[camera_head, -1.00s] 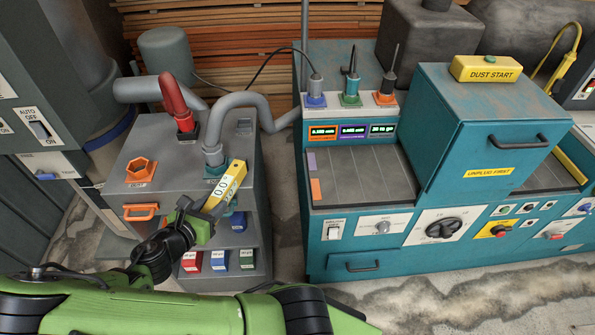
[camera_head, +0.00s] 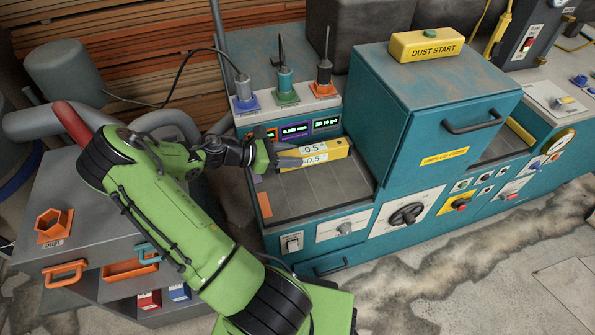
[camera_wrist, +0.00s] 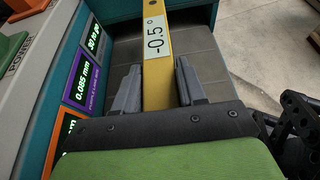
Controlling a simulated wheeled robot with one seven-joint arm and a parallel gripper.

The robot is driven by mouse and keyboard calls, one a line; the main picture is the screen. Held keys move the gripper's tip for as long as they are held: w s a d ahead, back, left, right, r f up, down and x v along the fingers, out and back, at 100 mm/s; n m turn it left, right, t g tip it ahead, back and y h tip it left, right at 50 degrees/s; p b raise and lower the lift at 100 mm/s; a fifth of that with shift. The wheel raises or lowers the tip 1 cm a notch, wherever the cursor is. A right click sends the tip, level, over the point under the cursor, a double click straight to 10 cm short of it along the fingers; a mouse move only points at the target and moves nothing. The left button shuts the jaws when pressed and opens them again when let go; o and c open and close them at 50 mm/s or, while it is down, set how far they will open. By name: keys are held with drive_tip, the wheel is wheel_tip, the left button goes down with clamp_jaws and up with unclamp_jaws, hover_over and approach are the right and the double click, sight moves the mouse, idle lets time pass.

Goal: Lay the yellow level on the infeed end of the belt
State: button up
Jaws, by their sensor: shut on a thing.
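The yellow level (camera_head: 322,153) is a short bar with white display labels reading -0.5°. My gripper (camera_head: 290,158) is shut on its near end and holds it over the grey belt (camera_head: 318,190) on the left side of the teal machine. In the wrist view the level (camera_wrist: 156,60) stretches away from between the two grey fingers of my gripper (camera_wrist: 150,92), with the belt (camera_wrist: 200,60) beneath and beside it. I cannot tell whether the level touches the belt.
The teal machine housing (camera_head: 430,110) with a black handle stands right of the belt. Behind the belt is a panel with lit displays (camera_head: 295,130) and several plugged tools. A grey cabinet (camera_head: 90,225) with an orange hexagonal holder (camera_head: 53,224) stands at the left.

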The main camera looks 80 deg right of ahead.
wheel_tip(320, 180, down, 7)
drive_tip(key=shift+r+b, duration=0.2)
drive_tip(key=shift+b, duration=0.6)
drive_tip(key=o, duration=1.2)
drive_tip(key=shift+r, duration=0.1)
drive_tip(key=p+v, duration=0.1)
drive_tip(key=v, duration=0.6)
drive_tip(key=shift+w+p, duration=0.2)
drive_tip(key=shift+p, duration=0.2)
drive_tip(key=shift+w+a+r, duration=0.1)
